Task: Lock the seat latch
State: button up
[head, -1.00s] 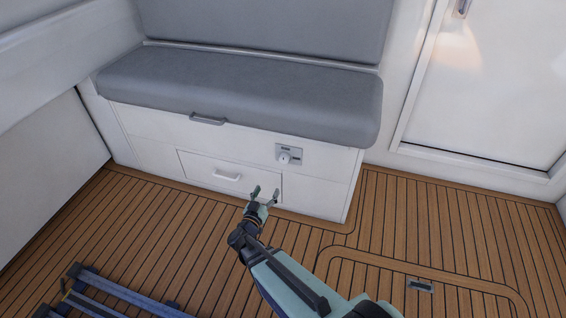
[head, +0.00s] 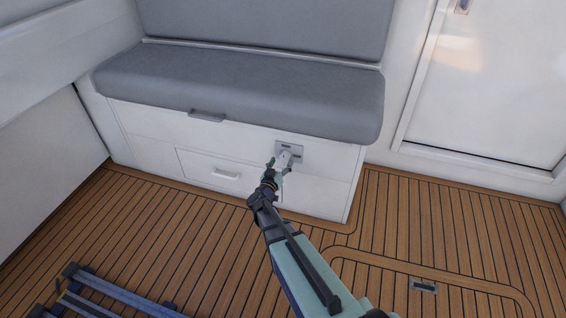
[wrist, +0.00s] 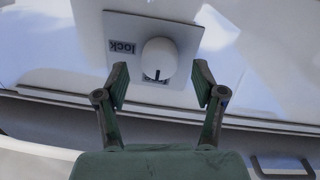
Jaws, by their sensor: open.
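The seat latch is a white round knob (wrist: 159,59) with a dark line on it, set on a grey plate (wrist: 126,27) on the white front of the seat base. The plate (head: 296,148) also shows in the head view. In the wrist view it reads "lock" at the knob's left, upside down; a second label is partly hidden by the knob. My gripper (wrist: 160,80) is open. Its fingertips are just short of the knob, one to each side; I cannot see any contact. In the head view my gripper (head: 279,163) partly covers the knob.
A grey seat cushion (head: 240,92) overhangs the panel above the latch, with a grey handle (head: 207,116) at its front edge. A drawer with a white handle (head: 226,174) is at the left. A blue frame (head: 110,293) lies on the wooden floor at the lower left.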

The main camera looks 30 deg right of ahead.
jog(key=shift+x, duration=1.15)
jog(key=c, duration=1.1)
jog(key=shift+c, duration=0.2)
jog(key=m+p, duration=0.1)
jog(key=m, duration=0.2)
jog(key=shift+r+m, duration=0.1)
jog(key=shift+m, duration=0.2)
jog(key=m, duration=0.4)
jog(key=shift+m+y, duration=0.3)
jog(key=m+b, duration=0.2)
jog(key=m, duration=0.3)
jog(key=shift+w+m+b, duration=0.1)
jog(key=shift+m+b, duration=0.95)
jog(key=shift+m, duration=1.05)
jog(key=shift+y, duration=0.3)
